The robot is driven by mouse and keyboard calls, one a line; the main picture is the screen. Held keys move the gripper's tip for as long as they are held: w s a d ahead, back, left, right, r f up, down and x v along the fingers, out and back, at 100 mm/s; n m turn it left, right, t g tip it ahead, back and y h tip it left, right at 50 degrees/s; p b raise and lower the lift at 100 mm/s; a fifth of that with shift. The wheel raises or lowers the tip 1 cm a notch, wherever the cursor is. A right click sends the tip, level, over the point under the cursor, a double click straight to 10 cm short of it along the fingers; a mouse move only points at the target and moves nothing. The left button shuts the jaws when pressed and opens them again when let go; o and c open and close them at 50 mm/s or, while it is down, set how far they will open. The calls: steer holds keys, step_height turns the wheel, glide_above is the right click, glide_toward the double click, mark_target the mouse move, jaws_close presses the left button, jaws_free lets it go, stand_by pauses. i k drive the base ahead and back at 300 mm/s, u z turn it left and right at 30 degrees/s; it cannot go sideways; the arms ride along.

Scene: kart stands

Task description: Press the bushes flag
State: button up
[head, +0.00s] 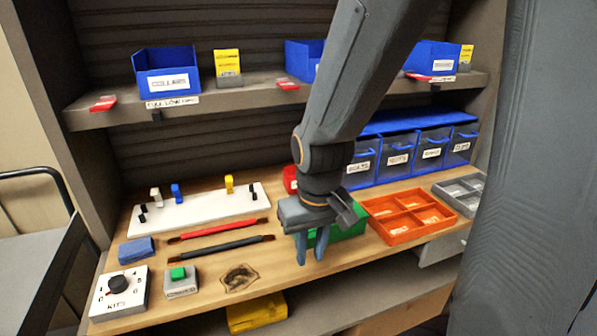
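The right bin's label is too small to read surely, and my arm hides the middle bin's label. I cannot tell for sure which flag is the bushes one. My gripper (311,250) points down over the bench, well below the flags, in front of a green tray (345,229). Its fingers are apart and nothing shows between them.
The bench holds a white pegged board (205,212), red and black rods, a dial box (119,292), a green-button box (181,282) and an orange divided tray (408,214). Blue drawers (398,157) stand behind. A large grey panel (535,170) closes the right side.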

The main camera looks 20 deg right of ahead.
mark_target(285, 83)
steer(key=z, duration=2.2)
steer(key=k, duration=0.65)
steer(key=u, duration=1.6)
